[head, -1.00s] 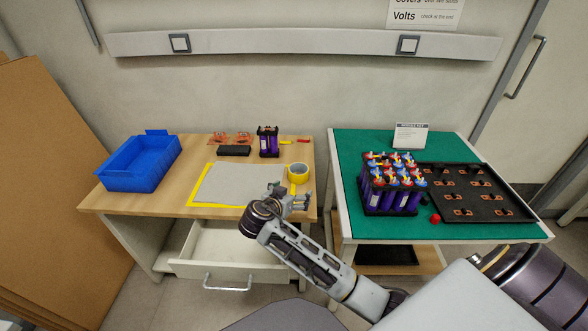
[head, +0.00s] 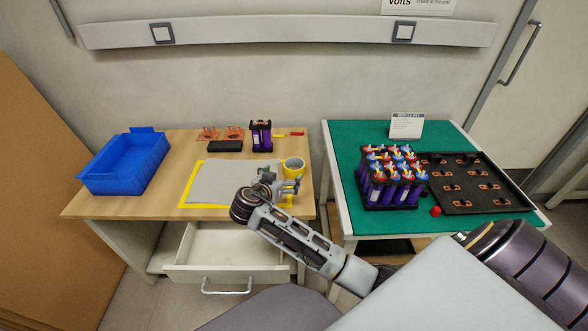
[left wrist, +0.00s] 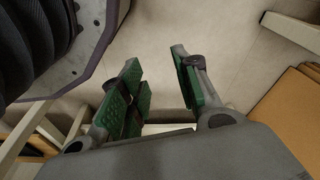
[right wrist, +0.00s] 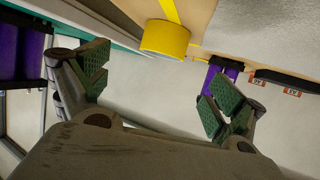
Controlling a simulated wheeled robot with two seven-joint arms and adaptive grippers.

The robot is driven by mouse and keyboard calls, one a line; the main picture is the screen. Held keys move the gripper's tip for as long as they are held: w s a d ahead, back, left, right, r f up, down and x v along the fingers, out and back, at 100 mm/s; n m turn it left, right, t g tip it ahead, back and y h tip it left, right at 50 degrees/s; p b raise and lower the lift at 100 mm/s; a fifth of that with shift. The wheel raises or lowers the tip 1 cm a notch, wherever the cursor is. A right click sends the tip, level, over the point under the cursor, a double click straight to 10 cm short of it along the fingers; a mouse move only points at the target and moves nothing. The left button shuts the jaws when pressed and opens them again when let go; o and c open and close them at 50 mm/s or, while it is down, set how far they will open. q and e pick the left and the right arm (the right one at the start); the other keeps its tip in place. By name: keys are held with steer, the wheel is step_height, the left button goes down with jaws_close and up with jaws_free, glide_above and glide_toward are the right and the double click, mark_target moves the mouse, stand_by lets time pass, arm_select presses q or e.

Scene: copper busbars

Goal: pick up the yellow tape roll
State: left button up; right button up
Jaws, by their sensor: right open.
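The yellow tape roll (head: 293,169) sits at the right side of the wooden desk, beside the grey mat. My right gripper (head: 277,185) is open just in front and left of the roll, apparently apart from it. In the right wrist view the roll (right wrist: 165,39) shows at the top, beyond the spread fingers (right wrist: 150,92), with nothing between them. My left gripper (left wrist: 160,88) shows only in its wrist view, open and empty over the floor.
A grey mat with yellow edging (head: 215,184) covers the desk's middle. A blue bin (head: 125,165) stands left; a black-and-purple cell holder (head: 261,137) is behind the roll. An open drawer (head: 225,248) sticks out below. The green table (head: 345,150) stands right, across a gap.

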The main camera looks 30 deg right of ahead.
mark_target(291, 170)
steer(key=x, duration=0.6)
steer(key=shift+w+d+f+b, duration=0.1)
steer(key=shift+w+d+b, duration=0.1)
steer(key=shift+b, duration=0.15)
steer(key=shift+w+d+f, duration=0.15)
steer(key=shift+w+d, duration=0.05)
steer(key=shift+d, duration=0.05)
steer(key=shift+w+d+f, duration=0.1)
steer(key=shift+d, duration=0.05)
arm_select(q)
steer(key=shift+d+r, duration=0.2)
steer(key=shift+r, duration=0.4)
steer(key=shift+d+r, duration=0.2)
steer(key=shift+r, duration=0.4)
arm_select(e)
steer(key=shift+d, duration=0.1)
